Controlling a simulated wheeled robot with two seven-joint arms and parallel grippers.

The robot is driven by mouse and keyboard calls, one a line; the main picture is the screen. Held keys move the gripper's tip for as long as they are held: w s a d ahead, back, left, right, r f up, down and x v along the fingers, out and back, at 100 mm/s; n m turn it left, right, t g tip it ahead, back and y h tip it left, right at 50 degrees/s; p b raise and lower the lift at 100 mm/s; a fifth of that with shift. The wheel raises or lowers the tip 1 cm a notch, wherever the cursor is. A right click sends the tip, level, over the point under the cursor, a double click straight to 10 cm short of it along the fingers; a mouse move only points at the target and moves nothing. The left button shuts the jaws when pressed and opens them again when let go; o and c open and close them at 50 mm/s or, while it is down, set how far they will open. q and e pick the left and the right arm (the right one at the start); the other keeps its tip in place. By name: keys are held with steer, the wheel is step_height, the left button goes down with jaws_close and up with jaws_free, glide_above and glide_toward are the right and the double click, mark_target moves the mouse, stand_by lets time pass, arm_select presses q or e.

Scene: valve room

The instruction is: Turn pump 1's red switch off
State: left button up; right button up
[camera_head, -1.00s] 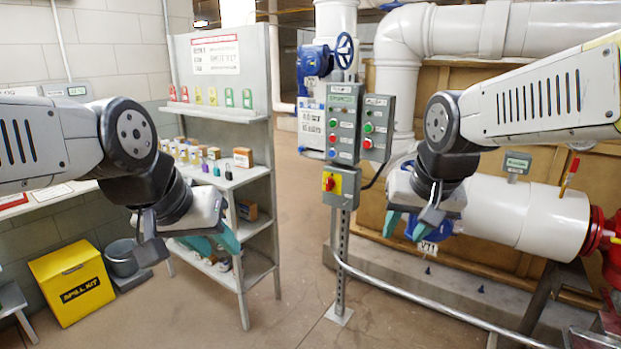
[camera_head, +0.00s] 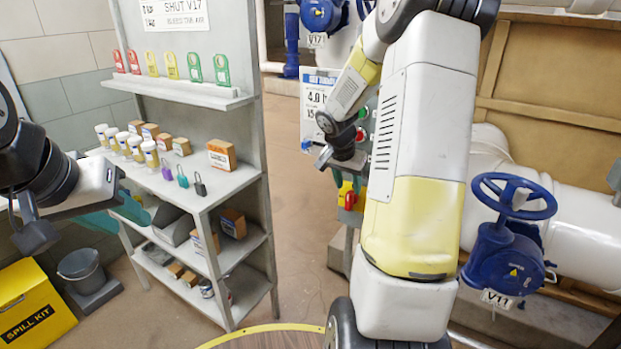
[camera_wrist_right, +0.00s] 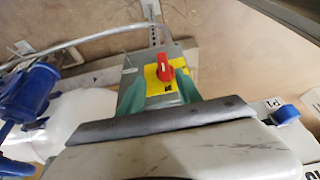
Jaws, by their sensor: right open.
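The red switch (camera_wrist_right: 166,70) sits on a yellow plate (camera_wrist_right: 154,86) on the front of a grey box (camera_wrist_right: 131,97). In the head view the yellow plate (camera_head: 344,193) shows only partly, behind my right arm. My right gripper (camera_wrist_right: 158,80) is open, with its teal fingers on either side of the yellow plate and the switch between them in the picture. I cannot tell whether they touch it. My left gripper (camera_head: 122,213) is open and empty near the shelf at the left.
A grey shelf (camera_head: 225,205) holds tags, padlocks, bottles and boxes. A yellow spill kit box (camera_head: 35,308) and grey bucket (camera_head: 80,268) stand at lower left. A blue valve wheel (camera_head: 513,196) on a white pipe is right of my right arm. Floor between shelf and switch post is clear.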

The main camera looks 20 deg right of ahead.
mark_target(348, 194)
steer(key=shift+w+f, duration=0.35)
steer(key=shift+w, duration=0.15)
steer(key=shift+w+d+f, duration=0.15)
steer(key=shift+f, duration=0.15)
steer(key=x, duration=0.6)
steer(key=shift+w+d+f, duration=0.1)
steer(key=shift+d+f, duration=0.05)
steer(key=shift+f, duration=0.2)
jaws_close()
